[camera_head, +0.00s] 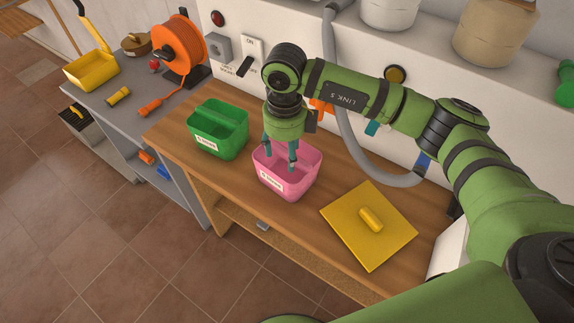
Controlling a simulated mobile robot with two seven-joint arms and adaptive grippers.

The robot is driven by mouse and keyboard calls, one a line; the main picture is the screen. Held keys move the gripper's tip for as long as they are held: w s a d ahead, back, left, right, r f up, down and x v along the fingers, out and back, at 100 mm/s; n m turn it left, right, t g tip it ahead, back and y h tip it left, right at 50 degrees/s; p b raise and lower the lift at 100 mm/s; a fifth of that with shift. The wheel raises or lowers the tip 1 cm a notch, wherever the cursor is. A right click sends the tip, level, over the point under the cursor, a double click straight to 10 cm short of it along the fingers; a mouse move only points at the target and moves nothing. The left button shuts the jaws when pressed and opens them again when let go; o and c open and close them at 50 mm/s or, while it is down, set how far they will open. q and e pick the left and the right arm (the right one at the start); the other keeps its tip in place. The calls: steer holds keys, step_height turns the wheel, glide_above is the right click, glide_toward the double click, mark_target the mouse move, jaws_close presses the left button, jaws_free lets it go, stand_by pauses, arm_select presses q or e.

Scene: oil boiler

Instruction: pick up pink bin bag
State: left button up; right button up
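The pink bin (300,185) stands upright on the wooden bench, with a white label on its front face. My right gripper (280,160) points down into the bin's open top from above. Its two fingers are apart, and the tips are at or just inside the rim. I cannot tell whether they touch the bin. The inside of the bin is partly hidden by the fingers, and no separate bag can be made out. My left gripper is not in view.
A green bin (218,142) stands close to the left of the pink one. A yellow lid with a handle (340,217) lies to the right on the wooden bench (250,195). A grey hose (350,150) hangs behind. An orange reel (180,45) stands farther left.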

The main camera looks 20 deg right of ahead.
jaws_close()
